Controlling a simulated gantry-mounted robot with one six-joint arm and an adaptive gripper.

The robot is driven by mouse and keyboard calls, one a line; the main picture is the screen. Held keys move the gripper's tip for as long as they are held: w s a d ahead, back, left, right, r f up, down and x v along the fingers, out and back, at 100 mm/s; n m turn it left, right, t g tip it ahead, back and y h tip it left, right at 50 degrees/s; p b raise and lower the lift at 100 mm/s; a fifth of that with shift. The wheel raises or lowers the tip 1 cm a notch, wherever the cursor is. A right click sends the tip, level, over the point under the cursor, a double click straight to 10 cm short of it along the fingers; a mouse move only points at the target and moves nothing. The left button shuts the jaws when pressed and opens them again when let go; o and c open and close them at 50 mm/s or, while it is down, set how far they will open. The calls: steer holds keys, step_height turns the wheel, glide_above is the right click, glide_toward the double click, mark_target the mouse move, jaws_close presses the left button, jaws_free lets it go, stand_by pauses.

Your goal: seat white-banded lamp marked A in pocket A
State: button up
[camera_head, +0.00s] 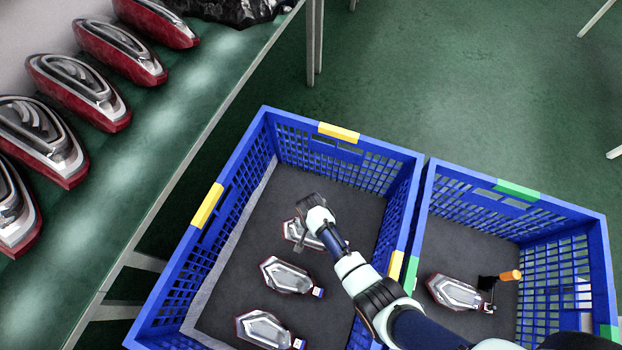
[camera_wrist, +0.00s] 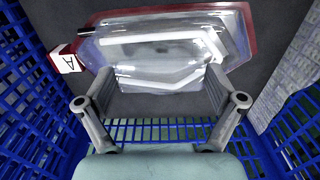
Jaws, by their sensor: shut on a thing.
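A clear and red tail lamp (camera_wrist: 165,48) lies between my gripper's fingers in the wrist view. A white tag marked A (camera_wrist: 65,60) hangs at its left end. In the head view this lamp (camera_head: 296,236) is partly hidden by my gripper (camera_head: 310,222), inside the left blue crate (camera_head: 262,118) with yellow clips. My gripper, also in the wrist view (camera_wrist: 160,88), is shut on the lamp, one finger at each side. The lamp is at or just above the dark crate floor; I cannot tell which. No pocket marked A can be made out.
Two other lamps (camera_head: 286,277) (camera_head: 265,330) with white and blue tags lie in the same crate. A right blue crate (camera_head: 520,190) with green clips holds a lamp (camera_head: 455,293) with an orange-and-black part. Several larger lamps (camera_head: 78,90) line the green table (camera_head: 185,120). Crate walls surround my gripper.

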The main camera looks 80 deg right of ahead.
step_height(320, 180, up, 14)
steer(key=p, duration=0.6)
